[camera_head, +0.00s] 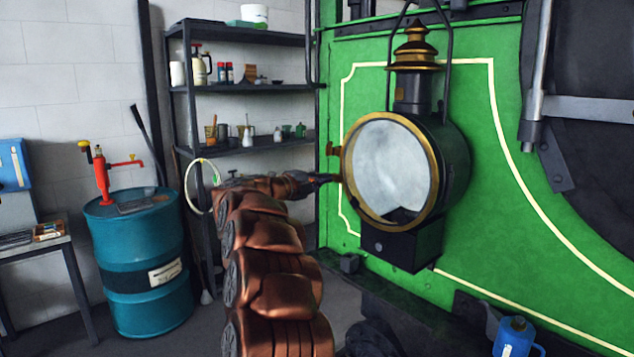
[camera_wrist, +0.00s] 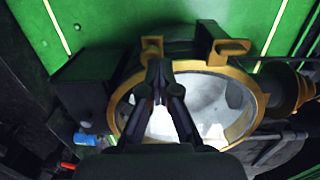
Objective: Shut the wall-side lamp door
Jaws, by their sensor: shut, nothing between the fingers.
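The lamp (camera_head: 455,150) is a dark round drum with a brass chimney top, mounted on the green tram front. Its door (camera_head: 432,160) is a brass ring around pale glass, facing left of the picture; a small brass piece (camera_head: 333,149) sticks out at its left edge. The ring also shows in the wrist view (camera_wrist: 247,134), with two brass lugs (camera_wrist: 222,50) at its upper rim. I cannot tell whether the ring sits flush on the drum. My gripper (camera_head: 335,179) is shut and empty, its tips close to the ring's left edge; contact is unclear.
Dark shelves (camera_head: 250,88) with bottles and cups stand behind my arm. A blue drum (camera_head: 130,265) with a red pump and a small table (camera_head: 50,247) are at left. A blue can (camera_head: 514,338) is at lower right.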

